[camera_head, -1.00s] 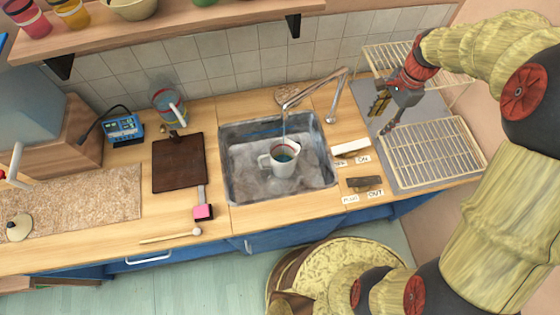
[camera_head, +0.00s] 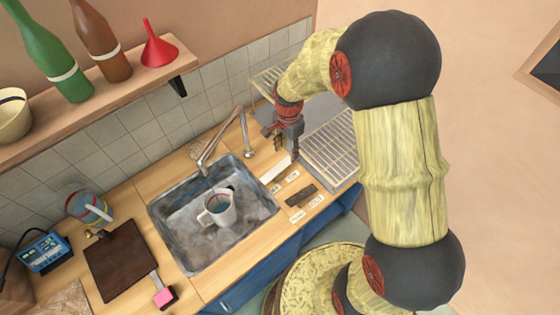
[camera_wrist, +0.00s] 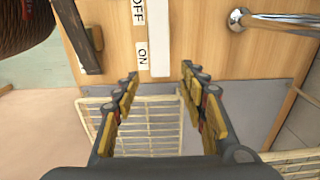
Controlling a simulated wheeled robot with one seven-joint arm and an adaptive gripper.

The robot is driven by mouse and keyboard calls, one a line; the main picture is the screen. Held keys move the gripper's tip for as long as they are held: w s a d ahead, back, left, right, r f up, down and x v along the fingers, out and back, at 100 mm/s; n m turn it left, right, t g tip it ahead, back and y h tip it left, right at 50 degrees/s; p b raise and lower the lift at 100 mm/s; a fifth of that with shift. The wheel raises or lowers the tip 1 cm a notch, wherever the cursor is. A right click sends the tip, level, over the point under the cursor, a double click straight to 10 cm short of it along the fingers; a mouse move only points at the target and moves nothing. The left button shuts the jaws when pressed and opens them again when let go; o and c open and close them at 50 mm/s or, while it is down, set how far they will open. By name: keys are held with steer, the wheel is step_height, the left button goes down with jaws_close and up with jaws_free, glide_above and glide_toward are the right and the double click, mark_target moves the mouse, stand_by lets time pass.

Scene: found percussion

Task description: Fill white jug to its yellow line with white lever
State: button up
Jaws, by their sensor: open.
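The white jug (camera_head: 216,210) stands upright in the metal sink (camera_head: 180,250), below the tap spout. Its yellow line and water level cannot be made out. The white lever (camera_head: 274,172) lies on the counter right of the sink. In the wrist view the white lever (camera_wrist: 159,40) runs beside the OFF and ON labels. My gripper (camera_head: 287,150) is over the counter close to the lever's far end. In the wrist view my gripper (camera_wrist: 160,76) is open and empty, its fingers to either side of the lever's line; contact is not visible.
A dark lever (camera_head: 302,195) with labels lies nearer the front edge. The tap (camera_head: 218,140) rises behind the sink. A wire rack (camera_head: 335,145) stands on the right. A dark board (camera_head: 115,260) and a bucket (camera_head: 88,207) are on the left.

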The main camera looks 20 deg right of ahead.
mark_target(287, 161)
step_height(287, 161, down, 6)
steer(key=shift+r+b, duration=0.1)
steer(key=shift+b, duration=0.2)
steer(key=shift+c, duration=1.1)
steer(key=c, duration=0.8)
jaws_close()
